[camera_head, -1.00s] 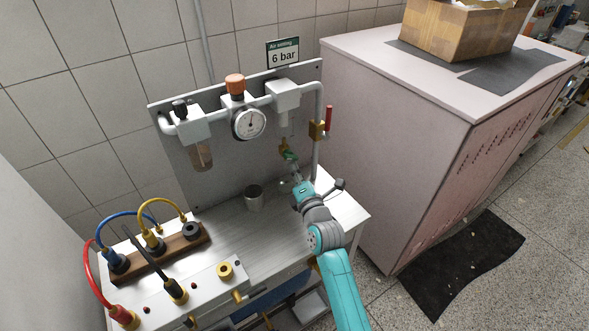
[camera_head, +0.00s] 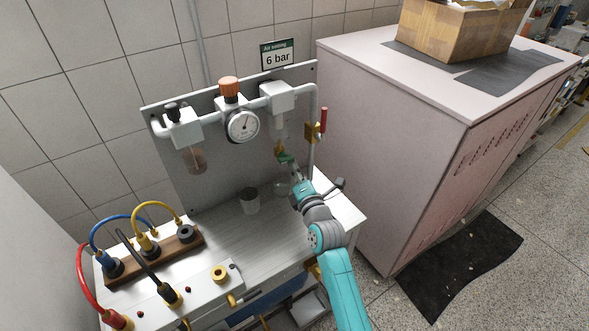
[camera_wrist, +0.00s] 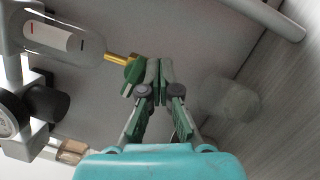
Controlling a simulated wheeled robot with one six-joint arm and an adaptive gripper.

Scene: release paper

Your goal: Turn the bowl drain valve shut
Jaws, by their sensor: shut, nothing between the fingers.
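The bowl drain valve is a brass stem (camera_wrist: 118,57) with a green handle (camera_wrist: 133,71) under the clear bowl (camera_wrist: 55,38). In the head view, the brass part (camera_head: 279,148) and green handle (camera_head: 285,158) sit below the right-hand unit on the panel. My gripper (camera_wrist: 159,68) is shut and empty, its fingertips together just right of the green handle in the wrist view. I cannot tell whether they touch it. In the head view my gripper (camera_head: 292,171) is just below and right of the valve; its tips are small there.
A clear glass (camera_head: 281,188) stands beneath the valve, beside a metal cup (camera_head: 249,201). A red-handled brass valve (camera_head: 314,130) is on the pipe to the right. The pressure gauge (camera_head: 242,126) is left of the bowl. A pink cabinet (camera_head: 410,165) borders the bench.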

